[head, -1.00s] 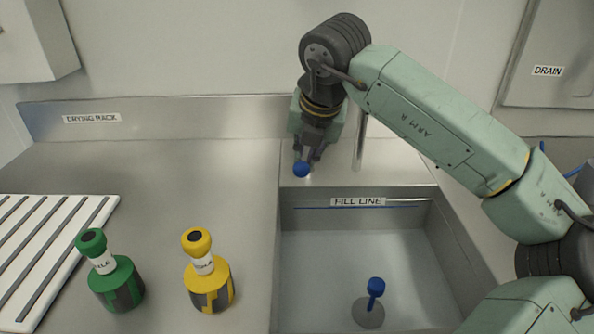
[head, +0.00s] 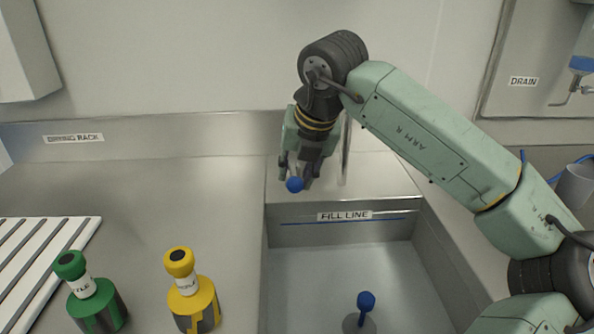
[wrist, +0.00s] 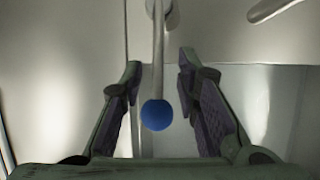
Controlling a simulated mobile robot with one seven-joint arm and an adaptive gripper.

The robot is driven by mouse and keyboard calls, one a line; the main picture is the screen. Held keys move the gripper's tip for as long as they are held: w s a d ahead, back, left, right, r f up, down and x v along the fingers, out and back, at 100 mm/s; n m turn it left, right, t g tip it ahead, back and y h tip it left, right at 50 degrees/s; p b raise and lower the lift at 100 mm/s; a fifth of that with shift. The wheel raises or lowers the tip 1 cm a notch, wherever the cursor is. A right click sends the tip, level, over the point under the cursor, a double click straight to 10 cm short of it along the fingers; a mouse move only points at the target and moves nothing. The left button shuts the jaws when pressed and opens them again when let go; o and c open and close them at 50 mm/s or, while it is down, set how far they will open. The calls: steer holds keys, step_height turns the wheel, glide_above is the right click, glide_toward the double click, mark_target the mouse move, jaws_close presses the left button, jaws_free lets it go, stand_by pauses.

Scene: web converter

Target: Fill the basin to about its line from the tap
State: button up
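The basin (head: 335,262) is a steel sink with a blue line under a FILL LINE label (head: 344,216) on its back wall. I see no water in it and no stream. A plug with a blue knob (head: 366,301) stands on its floor. The tap (head: 346,155) is a thin metal pipe behind the basin, partly hidden by my arm. A lever with a blue ball (head: 295,184) is at my gripper (head: 297,178). In the wrist view, the blue ball (wrist: 156,115) lies between the spread fingers of my gripper (wrist: 158,85), with gaps on both sides.
A green bottle (head: 98,305) and a yellow bottle (head: 194,303) stand on the counter left of the basin. A white slatted drying rack (head: 40,262) lies at far left. A DRAIN label (head: 523,81) is on a panel at right. The counter behind the bottles is clear.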

steer(key=shift+r, duration=0.15)
steer(key=v, duration=1.1)
steer(key=shift+s+r, duration=0.15)
steer(key=shift+r, duration=0.2)
